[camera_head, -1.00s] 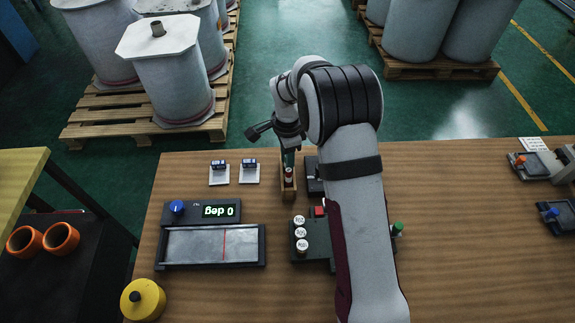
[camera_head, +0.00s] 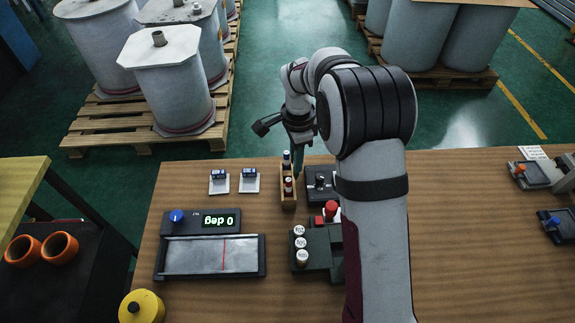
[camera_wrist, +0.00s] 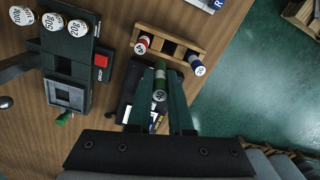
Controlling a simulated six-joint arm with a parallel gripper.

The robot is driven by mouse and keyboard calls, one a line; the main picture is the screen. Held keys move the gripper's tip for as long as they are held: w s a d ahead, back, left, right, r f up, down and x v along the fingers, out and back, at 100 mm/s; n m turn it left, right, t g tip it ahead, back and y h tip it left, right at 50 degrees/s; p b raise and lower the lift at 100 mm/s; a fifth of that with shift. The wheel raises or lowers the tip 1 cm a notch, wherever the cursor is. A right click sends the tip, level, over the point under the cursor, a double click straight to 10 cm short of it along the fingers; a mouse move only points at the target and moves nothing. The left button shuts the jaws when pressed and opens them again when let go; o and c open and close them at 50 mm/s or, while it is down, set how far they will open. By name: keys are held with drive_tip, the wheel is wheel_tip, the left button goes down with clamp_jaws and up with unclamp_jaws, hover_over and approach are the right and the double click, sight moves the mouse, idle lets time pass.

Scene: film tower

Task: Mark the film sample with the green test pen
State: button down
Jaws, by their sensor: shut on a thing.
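My gripper (camera_wrist: 163,98) is shut on a green-banded pen (camera_wrist: 160,82), held between its two dark green fingers. In the head view, my gripper (camera_head: 298,160) is just right of the wooden pen rack (camera_head: 289,202). A red-banded pen (camera_wrist: 142,44) and a blue-banded pen (camera_wrist: 197,66) stand in the rack, with an open slot between them. The held pen's lower end is hidden. A grey plate with a red line (camera_head: 195,255) lies on the device reading 0 deg; I cannot tell whether it is the film sample.
Two white pads (camera_head: 219,186) with small blue items lie left of the rack. A dark weight block (camera_head: 320,250) with several white-topped weights stands in front. A black box (camera_head: 318,180) is right of the rack. Trays stand far right. Bare tabletop lies right of my arm.

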drive_tip(key=s+d+r, duration=0.3)
drive_tip(key=d+r, duration=0.2)
drive_tip(key=d, duration=0.3)
drive_tip(key=shift+w+d+f, duration=0.5)
drive_tip(key=shift+d+f, duration=0.65)
drive_tip(key=shift+d, duration=0.6)
drive_tip(key=shift+w+d+f, duration=0.55)
drive_tip(key=shift+d+f, duration=0.65)
drive_tip(key=shift+d, duration=0.6)
drive_tip(key=shift+w+d+f, duration=0.5)
drive_tip(key=shift+d+f, duration=0.65)
drive_tip(key=shift+d, duration=0.6)
drive_tip(key=shift+f, duration=0.35)
drive_tip(key=shift+a, duration=1.25)
wheel_tip(320, 180, up, 7)
